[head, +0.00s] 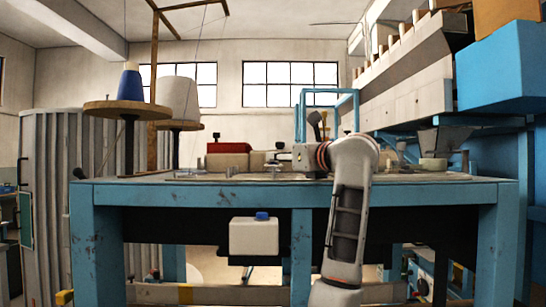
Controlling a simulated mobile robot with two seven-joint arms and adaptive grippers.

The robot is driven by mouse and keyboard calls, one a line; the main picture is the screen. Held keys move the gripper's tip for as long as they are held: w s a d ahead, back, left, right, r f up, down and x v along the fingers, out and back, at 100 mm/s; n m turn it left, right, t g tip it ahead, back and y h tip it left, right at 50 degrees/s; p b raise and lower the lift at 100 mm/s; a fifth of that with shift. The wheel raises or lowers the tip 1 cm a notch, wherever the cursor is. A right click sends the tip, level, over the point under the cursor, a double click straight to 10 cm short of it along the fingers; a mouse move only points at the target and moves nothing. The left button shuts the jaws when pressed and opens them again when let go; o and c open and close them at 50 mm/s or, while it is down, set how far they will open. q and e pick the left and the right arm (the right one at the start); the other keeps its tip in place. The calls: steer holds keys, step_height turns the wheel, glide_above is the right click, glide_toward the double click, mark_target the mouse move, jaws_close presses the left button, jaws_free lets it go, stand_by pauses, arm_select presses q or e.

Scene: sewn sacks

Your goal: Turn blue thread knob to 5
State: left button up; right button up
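A blue thread cone (131,83) stands upright on a round wooden disc at the upper left. I cannot make out a numbered thread knob or its setting. A low machine with a red top (228,148) and pale blocks sits on the blue workbench (440,188); its small fittings are too small to read. My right arm rises in front of the bench and bends left at the top. My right gripper (283,158) is over the bench top, near the machine's right side; its fingers are too small to tell open from shut. My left gripper is out of view.
A white cone (178,98) stands beside the blue one. A white container with a blue cap (254,236) is below the bench's front edge. A blue frame (328,92) rises behind my arm. A large blue box (515,68) is at upper right.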

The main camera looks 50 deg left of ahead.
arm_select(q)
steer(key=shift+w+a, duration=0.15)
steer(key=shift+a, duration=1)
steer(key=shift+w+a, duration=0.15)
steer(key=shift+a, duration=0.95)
arm_select(e)
steer(key=shift+w+a+r, duration=0.1)
steer(key=shift+w+r, duration=0.1)
steer(key=shift+r, duration=0.45)
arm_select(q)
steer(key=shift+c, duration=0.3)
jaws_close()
arm_select(e)
steer(key=shift+s+f, duration=0.1)
steer(key=shift+f, duration=0.1)
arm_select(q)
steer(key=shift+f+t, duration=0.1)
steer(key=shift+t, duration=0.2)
arm_select(e)
steer(key=shift+f, duration=0.15)
